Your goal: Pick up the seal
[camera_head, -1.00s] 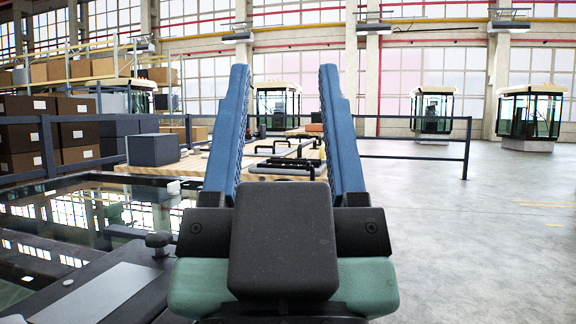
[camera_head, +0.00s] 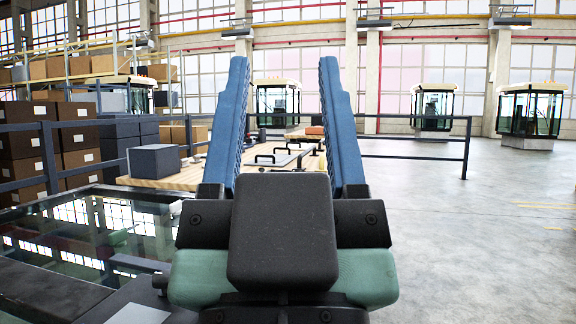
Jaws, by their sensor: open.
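My gripper (camera_head: 284,62) is open, with its two blue fingers pointing up and away and nothing between them. Past the fingers lies a light wooden table top (camera_head: 190,179). Between the fingers, black handle-like loops (camera_head: 266,159) lie on it, with a grey flat piece (camera_head: 296,149) close by. I cannot tell which of these, if any, is the seal. My gripper's body and fingers hide part of the table.
A dark grey box (camera_head: 153,161) stands on the table's left part. A glass panel (camera_head: 85,230) lies at the lower left. Brown cartons (camera_head: 25,155) are stacked behind a railing (camera_head: 440,138). Glazed cabs (camera_head: 530,110) stand farther back. The right floor is clear.

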